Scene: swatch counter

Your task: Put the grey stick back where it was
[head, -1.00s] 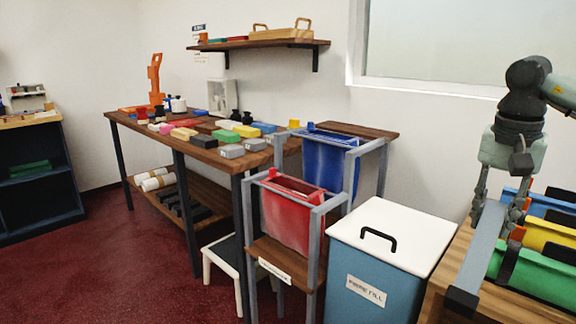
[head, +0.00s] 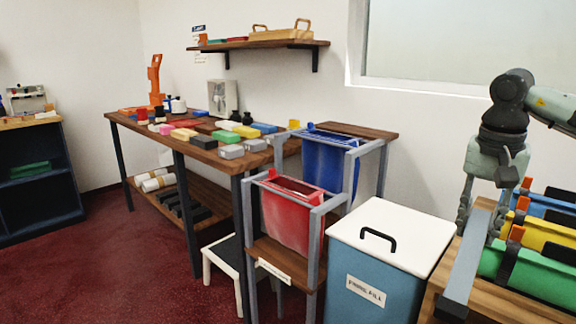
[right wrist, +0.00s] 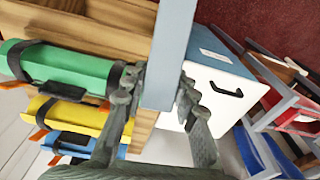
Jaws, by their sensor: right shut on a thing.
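The grey stick (head: 468,262) is a long blue-grey bar with a dark end, at the lower right of the head view. My right gripper (head: 481,222) points down with its fingers on both sides of the stick near its far end. In the right wrist view the stick (right wrist: 172,45) runs up out of the picture between the fingers of my right gripper (right wrist: 160,92). The stick lies over or just above the wooden stand (head: 493,306); I cannot tell whether it touches it. My left gripper is out of view.
Green (head: 525,272), yellow (head: 548,238) and blue (head: 545,205) rolls with dark straps lie right of the stick. A white-lidded blue bin (head: 390,238) stands left of it. Further left are a rack with red (head: 290,215) and blue bags and a table of coloured blocks.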

